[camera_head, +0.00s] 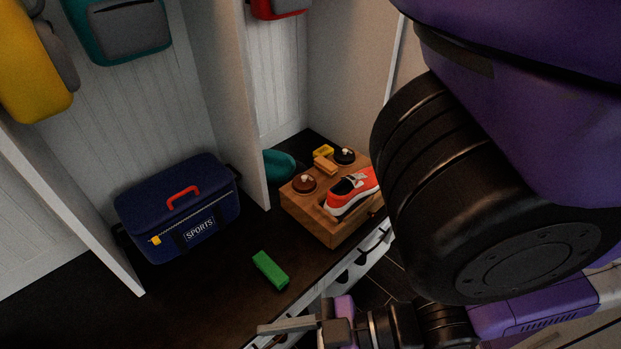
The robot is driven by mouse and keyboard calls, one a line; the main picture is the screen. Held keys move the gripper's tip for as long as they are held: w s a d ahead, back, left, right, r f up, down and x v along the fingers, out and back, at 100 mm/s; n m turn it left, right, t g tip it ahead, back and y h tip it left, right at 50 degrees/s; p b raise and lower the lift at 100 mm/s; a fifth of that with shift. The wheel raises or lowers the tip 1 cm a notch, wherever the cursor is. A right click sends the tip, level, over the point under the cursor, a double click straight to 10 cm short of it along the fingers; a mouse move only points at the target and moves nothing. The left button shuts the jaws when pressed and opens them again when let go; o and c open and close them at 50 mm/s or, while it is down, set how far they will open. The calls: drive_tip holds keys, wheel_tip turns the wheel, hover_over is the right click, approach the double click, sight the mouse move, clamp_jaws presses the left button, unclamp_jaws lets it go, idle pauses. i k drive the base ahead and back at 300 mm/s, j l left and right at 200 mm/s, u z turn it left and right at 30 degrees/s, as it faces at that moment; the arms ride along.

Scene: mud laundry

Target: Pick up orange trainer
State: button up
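The orange trainer (352,190) has a white sole and a dark opening. It rests on a wooden box (332,236) on the dark bench, toward the right of the view. My gripper (262,329) is at the bottom of the view, pointing left near the bench's front edge. It is well below the trainer in the picture and apart from it. A pale grey finger shows, but the gap between the fingers cannot be made out. My large dark and purple arm links fill the right side, close to the trainer's right end.
Brown and black round-lidded items (304,184) and a yellow item (323,151) are on the box. A green block (270,270) lies on the bench. A navy sports bag (180,210) stands left of a white divider (228,100). A teal object (279,165) is behind the box.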

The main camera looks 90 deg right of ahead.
sight(355, 183)
drive_tip(key=z, duration=1.4)
drive_tip(key=k+j+z, duration=0.15)
drive_tip(key=k+z, duration=0.6)
drive_tip(key=j+z, duration=0.15)
drive_tip(key=j, duration=1.9)
drive_tip(key=i+l, duration=0.1)
drive_tip(key=l, duration=0.5)
drive_tip(key=i, duration=0.05)
